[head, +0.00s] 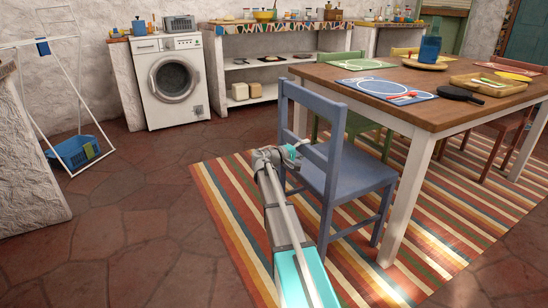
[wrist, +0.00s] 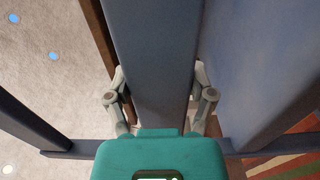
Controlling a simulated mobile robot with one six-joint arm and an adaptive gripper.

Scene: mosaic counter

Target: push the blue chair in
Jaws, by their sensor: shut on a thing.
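The blue chair (head: 351,174) stands upright on the striped rug, at the near left end of the dining table (head: 441,115). Its seat points right, and its backrest is on the left, apart from the table's edge. My gripper (head: 292,156) is at the backrest. In the wrist view, my gripper (wrist: 159,95) has one finger on each side of a broad blue slat of the chair (wrist: 163,60), shut on it. The fingertips are partly hidden by the slat.
A striped rug (head: 234,208) lies under the chair and table. Placemats, a blue pitcher (head: 430,48) and a tray are on the table. Tiled floor (head: 130,235) is free on the left. A washing machine (head: 171,81) stands behind.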

